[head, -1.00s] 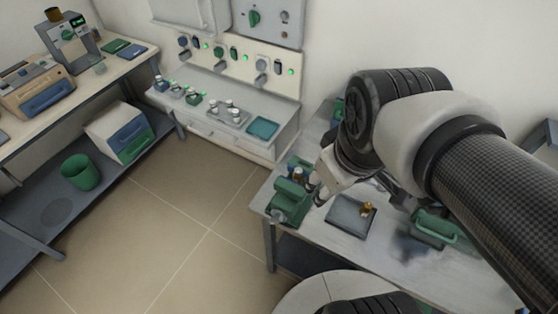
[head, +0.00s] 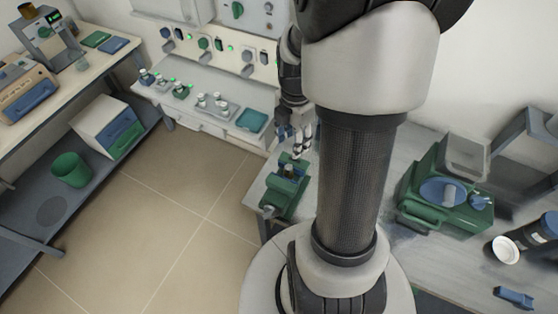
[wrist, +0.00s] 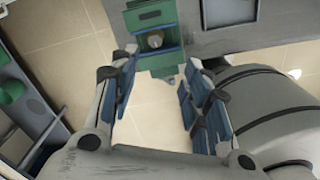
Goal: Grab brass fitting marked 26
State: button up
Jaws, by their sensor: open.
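My gripper (head: 300,138) is open and empty in the head view, above the back left of the workbench near a green holder (head: 284,192). In the wrist view my gripper (wrist: 160,85) shows two spread, blue-padded fingers. The green holder (wrist: 152,62) lies just beyond them, with a small pale round-topped piece (wrist: 155,41) in it. A dark grey tray (wrist: 230,12) shows partly at the top of the wrist view. No brass fitting is clearly visible now, and no number 26 can be read; my arm hides the middle of the workbench in the head view.
A green device with a blue round top (head: 445,191) stands on the right of the workbench. A white-lidded dark container (head: 507,249) and a small blue item (head: 514,297) are at far right. A wall bench with a teal tray (head: 251,121) stands behind. Floor at left is open.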

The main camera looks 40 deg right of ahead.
jog(key=b, duration=0.2)
send_over(289, 167)
jog(key=f, duration=0.8)
jog(key=shift+s+f, duration=0.15)
jog(key=shift+s, duration=0.2)
jog(key=f, duration=0.1)
jog(key=f+b, duration=0.1)
jog(key=f, duration=0.1)
jog(key=f+b, duration=0.1)
jog(key=f, duration=0.1)
jog(key=shift+w+f, duration=0.15)
jog(key=shift+w, duration=0.25)
jog(key=shift+c, duration=0.5)
grip_shut()
